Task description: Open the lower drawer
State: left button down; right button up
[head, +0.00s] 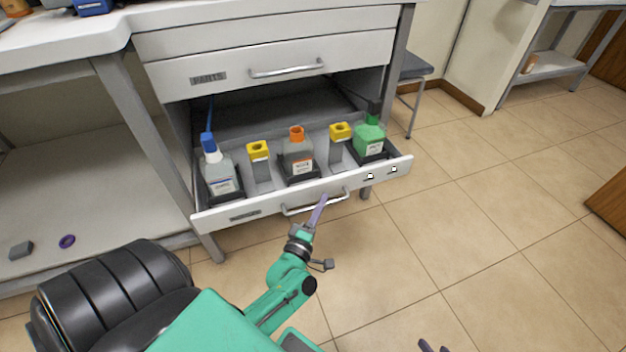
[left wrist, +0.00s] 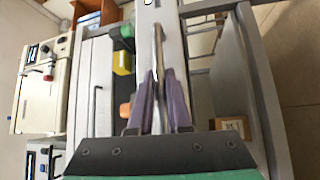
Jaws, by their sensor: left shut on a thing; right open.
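The lower drawer (head: 268,206) stands pulled out from the cabinet, showing its contents. My left gripper (head: 321,200) is at the drawer's metal handle (head: 295,210), with its purple fingers shut on the bar. In the left wrist view the handle bar (left wrist: 158,50) runs between the two fingers (left wrist: 160,95). The upper drawer (head: 270,70), with its own handle and a label, is closed. My right gripper (head: 432,347) shows only its fingertips at the bottom edge, open and away from the drawer.
The drawer holds a blue-capped bottle (head: 218,172), an orange-capped bottle (head: 298,158), a green bottle (head: 369,138) and two yellow-topped pieces (head: 258,152). A grey block (head: 21,250) and purple ring (head: 67,241) lie on the left shelf.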

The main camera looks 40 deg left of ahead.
pick_arm(q)
jog(key=s+d, duration=0.1)
jog(key=s+d+p, duration=0.1)
jog(key=d, duration=0.1)
jog(key=shift+s+d, duration=0.2)
pick_arm(e)
jog(key=d, duration=0.1)
jog(key=s+d+r+g+h, duration=0.1)
jog(key=d+r+g, duration=0.1)
jog(key=shift+s+d, duration=0.15)
jog(key=shift+s, duration=0.25)
pick_arm(q)
jog(key=c, duration=0.9)
grip_release()
jog(key=shift+o, duration=0.2)
jog(key=p+v, duration=0.1)
jog(key=v, duration=1.3)
jog(key=shift+s, duration=0.35)
pick_arm(e)
jog(key=shift+m+g+h, duration=0.3)
jog(key=shift+g+h, duration=0.4)
jog(key=shift+g, duration=0.1)
jog(key=s+d+r, duration=0.2)
jog(key=d, duration=0.1)
jog(key=shift+s+r, duration=0.1)
jog(key=shift+r, duration=0.15)
